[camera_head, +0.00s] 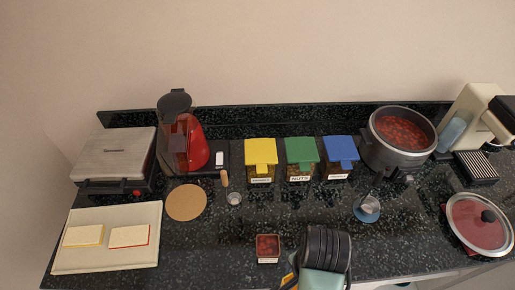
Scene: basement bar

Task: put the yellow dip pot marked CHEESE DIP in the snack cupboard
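No pot that I can read as CHEESE DIP shows in the head view, and no snack cupboard shows. A small square pot with red contents (268,246) and a white label stands near the counter's front edge; its label is too small to read. Part of my arm, dark and ribbed with a grey-green section, rises at the bottom edge just right of this pot. A small yellow patch shows at the left side of that arm part; I cannot tell what it belongs to. My gripper's fingers are not visible.
Canisters with yellow (261,151), green (301,150) and blue (340,149) lids stand mid-counter. Front-centre counter (215,245) is clear.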

